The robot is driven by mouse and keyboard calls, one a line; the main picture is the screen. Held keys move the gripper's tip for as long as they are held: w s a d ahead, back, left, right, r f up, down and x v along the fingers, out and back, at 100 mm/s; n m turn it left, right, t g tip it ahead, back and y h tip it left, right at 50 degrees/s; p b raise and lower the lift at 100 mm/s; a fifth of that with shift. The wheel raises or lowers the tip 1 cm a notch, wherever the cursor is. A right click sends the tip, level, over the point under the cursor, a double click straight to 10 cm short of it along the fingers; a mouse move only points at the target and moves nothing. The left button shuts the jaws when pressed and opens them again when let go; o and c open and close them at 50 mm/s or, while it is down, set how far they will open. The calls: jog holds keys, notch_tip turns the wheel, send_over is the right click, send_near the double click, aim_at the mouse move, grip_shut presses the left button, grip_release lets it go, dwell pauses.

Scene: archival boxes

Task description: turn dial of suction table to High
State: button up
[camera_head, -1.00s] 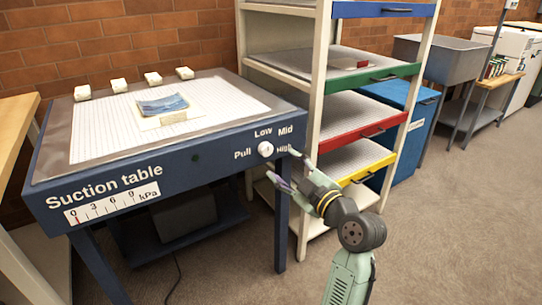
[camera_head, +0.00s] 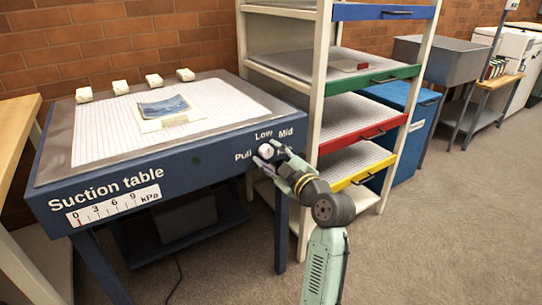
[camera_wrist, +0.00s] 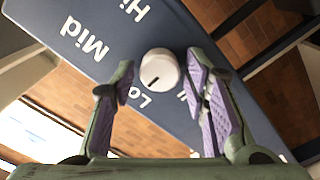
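The suction table (camera_head: 120,165) has a blue front with a white round dial (camera_head: 266,151), ringed by the labels Pull, Low, Mid and High. My gripper (camera_head: 268,156) is at the dial, its fingers partly covering the High label. In the wrist view the dial (camera_wrist: 160,69) sits between the two spread purple-padded fingers of my gripper (camera_wrist: 161,72), with gaps on both sides. Its dark mark points down and slightly left, toward the partly hidden Low label (camera_wrist: 144,99). The gauge (camera_head: 115,203) shows a red mark near 0.
A picture sheet (camera_head: 163,108) lies on the tabletop, with several small white blocks (camera_head: 154,80) along its back edge. A rack with coloured drawers (camera_head: 365,118) stands close on the right of the dial. Open carpet (camera_head: 430,240) lies at the right front.

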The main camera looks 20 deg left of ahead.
jog(key=c, duration=0.8)
jog(key=shift+c, duration=0.2)
